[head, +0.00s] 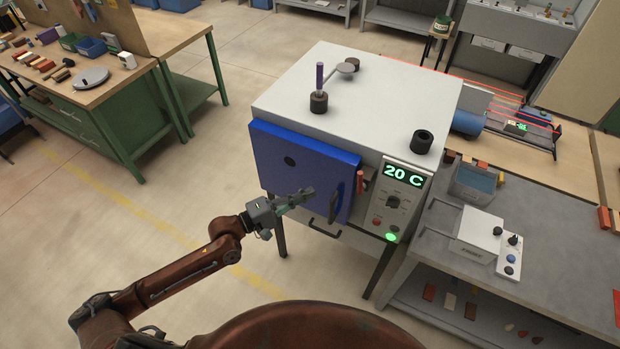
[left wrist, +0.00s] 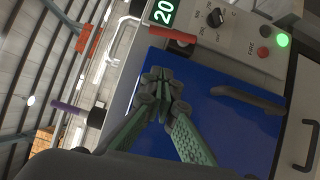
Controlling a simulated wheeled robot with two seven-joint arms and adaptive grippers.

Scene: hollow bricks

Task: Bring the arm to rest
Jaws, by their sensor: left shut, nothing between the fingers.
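My left arm (head: 180,275) comes in from the lower left in the head view. My left gripper (head: 308,193) is in front of the blue door of the kiln and holds nothing. In the left wrist view its green fingers (left wrist: 163,92) are shut with the fingertips together. The blue door (head: 300,165) of the grey kiln (head: 350,95) looks closed, with a dark handle (head: 334,205) at its right. Whether the gripper touches the door cannot be told. My right gripper is not in view.
The kiln's panel (head: 397,195) reads 20 C with a green light lit. A grey bench (head: 470,260) with a water basin (head: 474,185) and a control box stands to the right. A green workbench (head: 110,120) stands at the left. Open floor (head: 120,230) lies between.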

